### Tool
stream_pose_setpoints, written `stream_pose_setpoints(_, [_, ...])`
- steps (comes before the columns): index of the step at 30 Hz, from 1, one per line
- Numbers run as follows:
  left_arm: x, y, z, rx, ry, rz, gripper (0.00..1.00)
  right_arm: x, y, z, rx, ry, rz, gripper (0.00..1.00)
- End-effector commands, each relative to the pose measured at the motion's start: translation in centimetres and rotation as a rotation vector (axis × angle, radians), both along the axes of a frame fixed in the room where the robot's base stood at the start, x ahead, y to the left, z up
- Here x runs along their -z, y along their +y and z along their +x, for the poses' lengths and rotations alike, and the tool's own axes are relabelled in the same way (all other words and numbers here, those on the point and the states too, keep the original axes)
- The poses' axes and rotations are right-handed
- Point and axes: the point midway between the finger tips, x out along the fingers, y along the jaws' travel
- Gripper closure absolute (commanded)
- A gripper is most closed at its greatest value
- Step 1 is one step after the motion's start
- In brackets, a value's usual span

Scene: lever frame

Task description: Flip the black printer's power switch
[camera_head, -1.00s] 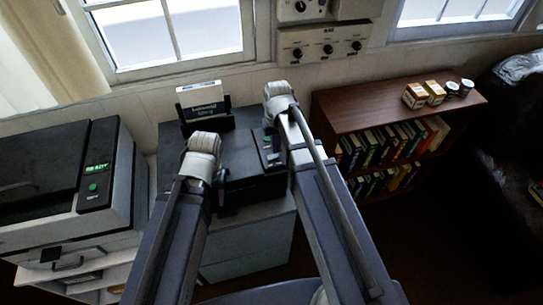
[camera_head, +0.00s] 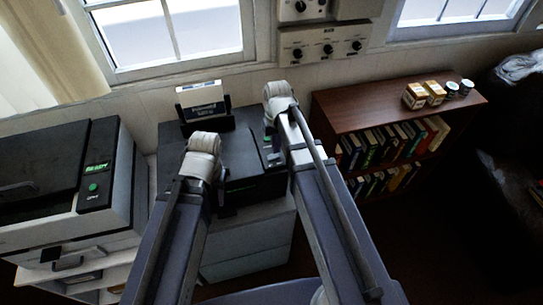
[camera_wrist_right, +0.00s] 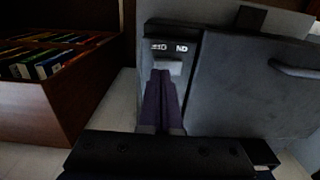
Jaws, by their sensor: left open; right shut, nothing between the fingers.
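The black printer (camera_head: 243,150) stands on a grey cabinet in the middle of the head view. In the right wrist view, the dark printer body (camera_wrist_right: 255,85) fills the right side. A pale grey power switch (camera_wrist_right: 169,67) sits on its narrow panel, below white lettering. My right gripper (camera_wrist_right: 163,76) is shut and empty, its fingertips at the switch's lower edge; I cannot tell whether they touch it. In the head view my right arm hides this gripper. My left gripper (camera_head: 226,197) is open in front of the printer, partly hidden by its own arm.
A larger printer (camera_head: 70,185) with a green-lit panel stands at the left. A brown bookcase (camera_head: 365,108) with books and small boxes (camera_head: 424,94) stands close on the right. A control box (camera_head: 325,45) hangs on the wall behind.

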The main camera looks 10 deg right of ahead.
Motion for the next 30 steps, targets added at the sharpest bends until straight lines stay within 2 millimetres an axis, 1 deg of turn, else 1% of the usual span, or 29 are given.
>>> stream_pose_setpoints(30, [1.5, 0.0, 0.0, 0.000, 0.000, 0.000, 0.50, 1.5, 0.0, 0.0, 0.000, 0.000, 0.000, 1.00])
